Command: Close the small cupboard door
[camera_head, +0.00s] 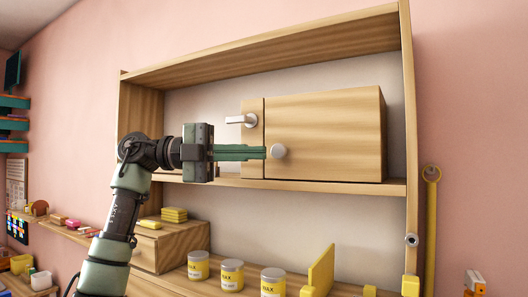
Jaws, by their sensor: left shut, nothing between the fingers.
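The small wooden cupboard (323,125) stands on a shelf of the wooden shelving unit. A dark vertical seam separates this panel from a narrow strip (254,140) on the left. A pale lever handle (240,120) sticks out left from the strip. Whether the door is fully closed or slightly ajar I cannot tell. Contact cannot be judged. My right gripper is not in view.
Below, several yellow-labelled jars (232,275) stand on a wooden surface, beside an upright yellow board (321,271). A wooden drawer box (168,244) carries stacked yellow blocks (174,215). The unit's right upright (410,150) stands close beside the cupboard.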

